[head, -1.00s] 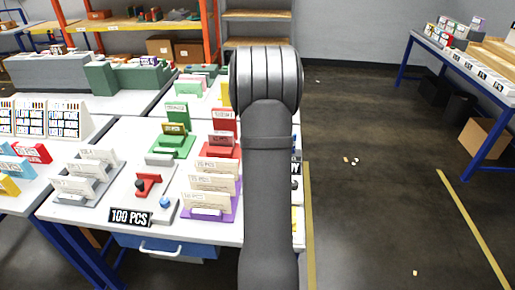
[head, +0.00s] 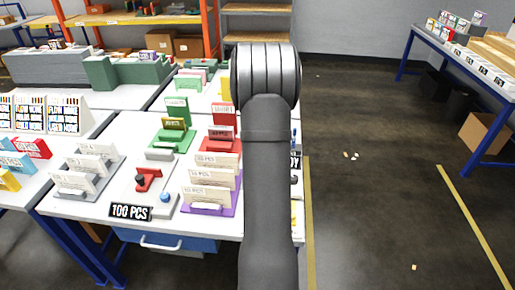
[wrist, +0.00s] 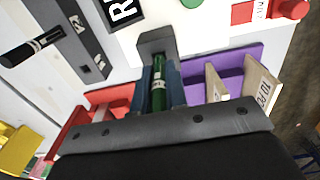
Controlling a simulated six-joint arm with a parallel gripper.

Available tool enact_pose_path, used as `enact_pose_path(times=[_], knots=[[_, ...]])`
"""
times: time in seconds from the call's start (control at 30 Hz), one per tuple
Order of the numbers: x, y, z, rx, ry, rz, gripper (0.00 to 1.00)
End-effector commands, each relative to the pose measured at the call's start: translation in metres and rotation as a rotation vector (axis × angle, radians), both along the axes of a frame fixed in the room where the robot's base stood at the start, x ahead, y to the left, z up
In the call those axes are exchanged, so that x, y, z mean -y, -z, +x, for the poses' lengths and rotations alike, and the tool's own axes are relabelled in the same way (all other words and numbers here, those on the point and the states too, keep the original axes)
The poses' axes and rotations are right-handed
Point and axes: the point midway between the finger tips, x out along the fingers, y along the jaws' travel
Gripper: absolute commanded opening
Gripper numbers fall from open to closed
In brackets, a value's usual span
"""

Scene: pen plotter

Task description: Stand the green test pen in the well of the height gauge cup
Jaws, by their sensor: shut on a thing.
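In the wrist view, my gripper (wrist: 160,82) has its blue fingers closed on the green test pen (wrist: 159,92), which shows as a dark green barrel between them. A grey block-like piece (wrist: 156,40), which may be the height gauge cup, stands right at the fingertips. The pen's far end is hidden there, so I cannot tell whether it is inside the well or only in front of it. In the head view, my arm hides the gripper, the pen and the cup.
A purple tray (wrist: 232,68) with cream cards (wrist: 258,88) is close on the right. A red piece (wrist: 112,98) is on the left. The head view shows a crowded table (head: 110,226).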

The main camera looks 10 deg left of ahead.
Motion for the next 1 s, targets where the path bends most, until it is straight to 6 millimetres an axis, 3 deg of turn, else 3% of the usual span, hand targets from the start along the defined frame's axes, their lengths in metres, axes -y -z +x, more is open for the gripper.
enact_pose_path(times=[0.1,0.13,0.27,0.67,0.77,1.0], knots=[[0.0,0.003,0.0,-0.001,0.0,0.0,0.0],[0.0,0.003,0.0,0.0,0.0,0.0,0.15],[0.0,0.003,0.0,0.0,0.0,0.0,0.38],[0.0,-0.006,0.0,0.001,0.0,0.0,0.38],[0.0,-0.022,0.001,0.003,0.0,0.0,0.38],[0.0,-0.079,0.001,0.005,0.0,0.001,0.38]])
